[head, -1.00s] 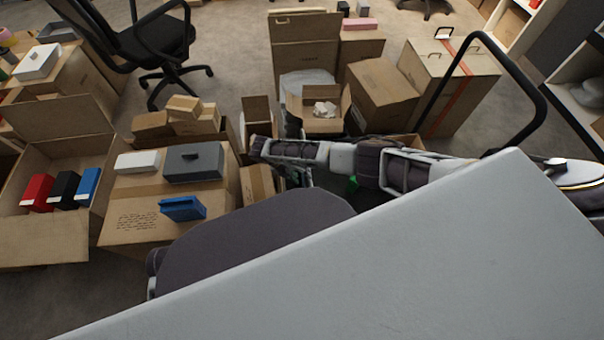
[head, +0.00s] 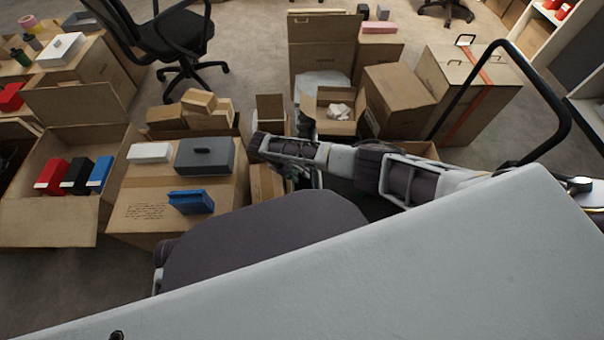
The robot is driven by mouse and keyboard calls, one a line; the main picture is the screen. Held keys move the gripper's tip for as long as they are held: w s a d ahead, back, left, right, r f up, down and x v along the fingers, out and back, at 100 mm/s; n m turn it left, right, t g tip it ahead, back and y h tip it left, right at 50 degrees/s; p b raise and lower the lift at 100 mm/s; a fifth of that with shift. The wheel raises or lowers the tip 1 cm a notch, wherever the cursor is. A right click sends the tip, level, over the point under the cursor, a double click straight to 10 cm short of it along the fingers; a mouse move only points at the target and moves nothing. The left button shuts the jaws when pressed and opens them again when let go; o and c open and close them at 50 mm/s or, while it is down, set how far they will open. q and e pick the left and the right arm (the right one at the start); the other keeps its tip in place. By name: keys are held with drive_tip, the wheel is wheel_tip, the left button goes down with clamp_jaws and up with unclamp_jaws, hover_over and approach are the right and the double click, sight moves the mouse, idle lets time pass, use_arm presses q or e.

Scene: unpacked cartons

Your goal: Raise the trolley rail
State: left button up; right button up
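The trolley rail (head: 552,96) is a black bent tube at the right. It rises upright with a rounded top in front of a taped carton; its lower ends are hidden behind my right arm and the pale grey body part in the foreground. My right arm reaches in from the right, below the rail, and stretches left. My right gripper (head: 292,178) is at its far end, low among the cartons, well left of the rail and apart from it. It is small and partly covered by the arm, so its opening is unclear. My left gripper does not show.
A carton with a grey box (head: 206,157) and a blue box (head: 190,202) on top stands left. An open carton (head: 48,220) with red, black and blue boxes is beside it. Cartons (head: 398,98) crowd the middle. An office chair (head: 160,35) stands behind; carpet shows between.

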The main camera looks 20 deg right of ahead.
drive_tip(key=shift+w+a+r+b, duration=0.2)
drive_tip(key=shift+a, duration=0.4)
drive_tip(key=shift+w+a+r+b, duration=0.15)
drive_tip(key=shift+a+r+b, duration=0.1)
drive_tip(key=shift+a, duration=0.4)
drive_tip(key=shift+w+a+r+b, duration=0.2)
drive_tip(key=shift+a, duration=0.4)
drive_tip(key=shift+a+r, duration=0.1)
drive_tip(key=v, duration=1.1)
drive_tip(key=shift+a+r, duration=0.15)
drive_tip(key=shift+r, duration=0.15)
drive_tip(key=shift+w, duration=0.1)
